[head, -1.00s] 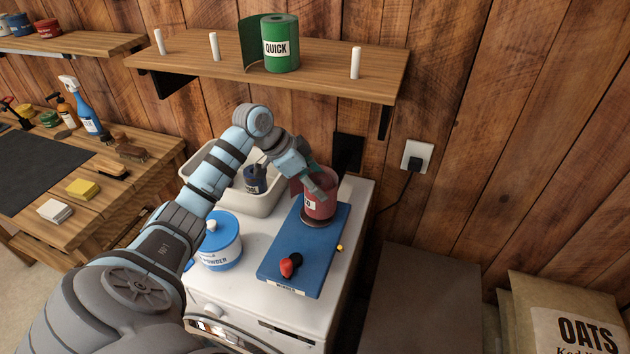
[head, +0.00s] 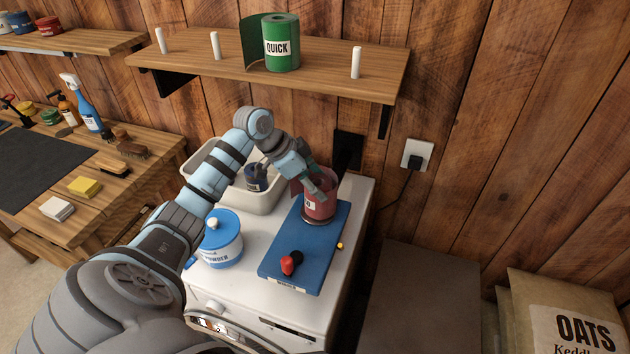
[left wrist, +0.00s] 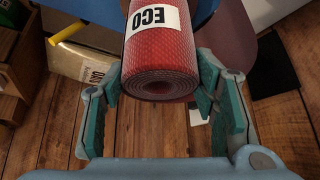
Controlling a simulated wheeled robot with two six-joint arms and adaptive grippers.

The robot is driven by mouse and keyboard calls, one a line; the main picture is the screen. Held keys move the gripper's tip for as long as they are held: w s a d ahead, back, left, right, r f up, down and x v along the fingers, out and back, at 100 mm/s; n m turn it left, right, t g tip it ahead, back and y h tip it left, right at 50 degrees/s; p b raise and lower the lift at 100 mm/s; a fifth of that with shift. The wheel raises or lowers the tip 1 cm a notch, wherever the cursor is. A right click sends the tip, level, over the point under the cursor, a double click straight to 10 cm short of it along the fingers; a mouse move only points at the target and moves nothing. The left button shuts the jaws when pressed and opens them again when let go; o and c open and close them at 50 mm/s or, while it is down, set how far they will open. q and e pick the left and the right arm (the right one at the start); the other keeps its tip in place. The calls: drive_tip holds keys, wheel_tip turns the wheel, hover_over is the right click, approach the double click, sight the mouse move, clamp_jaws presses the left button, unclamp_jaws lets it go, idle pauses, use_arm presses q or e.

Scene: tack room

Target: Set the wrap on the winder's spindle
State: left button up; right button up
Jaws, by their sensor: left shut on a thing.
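The red wrap (head: 320,205) is a roll with a white label, upright over the back end of the blue winder (head: 318,248). My left gripper (head: 312,184) is shut on the wrap, reaching it from the upper left. In the left wrist view the wrap (left wrist: 162,55), labelled ECO, lies between the two fingers of my left gripper (left wrist: 160,82), its rolled end with the core hole facing the camera. The winder's spindle is hidden by the wrap, and I cannot tell whether the wrap rests fully down. My right gripper is not in view.
The winder stands on a white appliance (head: 235,287). A blue-and-white powder tub (head: 221,250) stands left of it, and a pale bin (head: 262,205) holding a dark roll behind. A wooden shelf (head: 320,78) with pegs and a green QUICK roll (head: 281,52) is above. A red knob (head: 288,265) sits on the winder's front.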

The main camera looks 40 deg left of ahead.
use_arm(q)
drive_tip(key=shift+f, duration=0.3)
drive_tip(key=o, duration=0.9)
drive_tip(key=p+v, duration=0.4)
drive_tip(key=v, duration=0.7)
drive_tip(key=shift+a+r, duration=0.1)
